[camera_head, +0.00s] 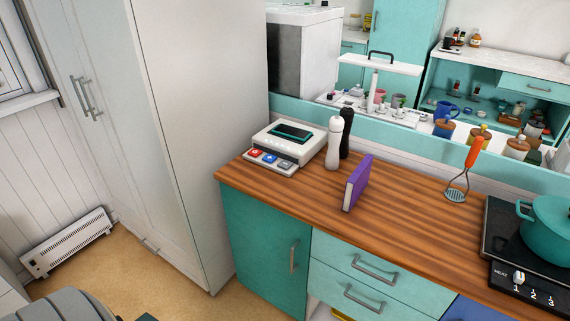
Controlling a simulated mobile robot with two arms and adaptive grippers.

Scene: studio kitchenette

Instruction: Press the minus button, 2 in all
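A white tabletop device (301,148) with a dark teal-edged display (291,133) stands at the left end of the wooden counter, close to the tall cabinet. Its sloped front edge carries a red button (254,153), a blue button (269,158) and a grey button (286,164). The marks on the buttons are too small to read, so I cannot tell which is the minus button. Nothing touches the buttons. Neither my left nor my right gripper is in view.
A white shaker (334,144) and a black one (347,133) stand right of the device. A purple book (357,183) stands on the wooden counter (400,215). A cooktop with a teal pot (550,230) is far right. The tall cabinet (195,120) rises at left.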

